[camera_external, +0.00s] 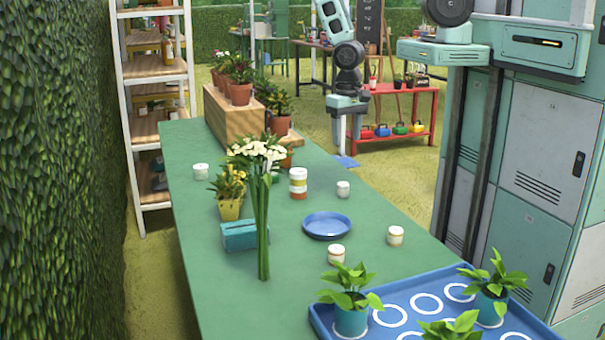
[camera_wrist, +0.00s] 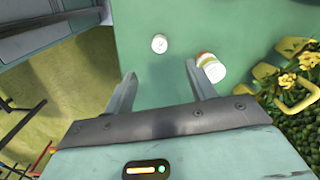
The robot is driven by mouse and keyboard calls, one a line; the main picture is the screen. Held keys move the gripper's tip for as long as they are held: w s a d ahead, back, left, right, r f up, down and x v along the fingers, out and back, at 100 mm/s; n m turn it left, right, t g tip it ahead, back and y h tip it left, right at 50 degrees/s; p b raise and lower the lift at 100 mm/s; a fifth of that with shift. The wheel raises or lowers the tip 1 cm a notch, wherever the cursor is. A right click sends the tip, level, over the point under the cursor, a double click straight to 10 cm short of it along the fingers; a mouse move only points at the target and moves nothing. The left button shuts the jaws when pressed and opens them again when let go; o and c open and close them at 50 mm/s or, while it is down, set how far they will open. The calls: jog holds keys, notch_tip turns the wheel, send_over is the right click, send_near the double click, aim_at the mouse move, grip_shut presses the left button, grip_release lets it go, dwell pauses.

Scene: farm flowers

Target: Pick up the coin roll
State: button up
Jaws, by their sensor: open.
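No thing is plainly marked as the coin roll. Several small off-white cylinders stand on the green table: one at the left (camera_external: 201,171), one right of the striped jar (camera_external: 343,189), and two nearer the front, (camera_external: 336,255) and (camera_external: 395,236). The white, yellow and orange striped jar (camera_external: 298,184) stands upright mid-table and also shows in the wrist view (camera_wrist: 212,68). A small round white top (camera_wrist: 159,43) shows ahead between my fingers' directions. My gripper (camera_external: 347,152) is open and empty, pointing down near the table's right far edge, apart from everything; its fingers show in the wrist view (camera_wrist: 160,82).
A blue plate (camera_external: 327,226), a teal box (camera_external: 239,235), a yellow flower pot (camera_external: 230,209) and tall white flowers (camera_external: 262,220) occupy mid-table. A blue tray (camera_external: 390,330) with plants is in front, and a wooden planter stand (camera_external: 236,122) is behind. Bare table lies around the small cylinders.

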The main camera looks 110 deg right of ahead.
jog(key=b, duration=0.6)
send_over(343, 184)
jog(key=a, duration=0.1)
notch_tip(343, 184, down, 9)
jog(key=shift+f, duration=0.9)
jog(key=shift+d+f+p, duration=0.3)
jog(key=shift+f+p, duration=0.2)
jog(key=shift+f, duration=0.45)
jog(key=shift+d+f+p, duration=0.25)
jog(key=shift+f+p, duration=0.25)
jog(key=shift+f, duration=1.2)
jog(key=c, duration=1.2)
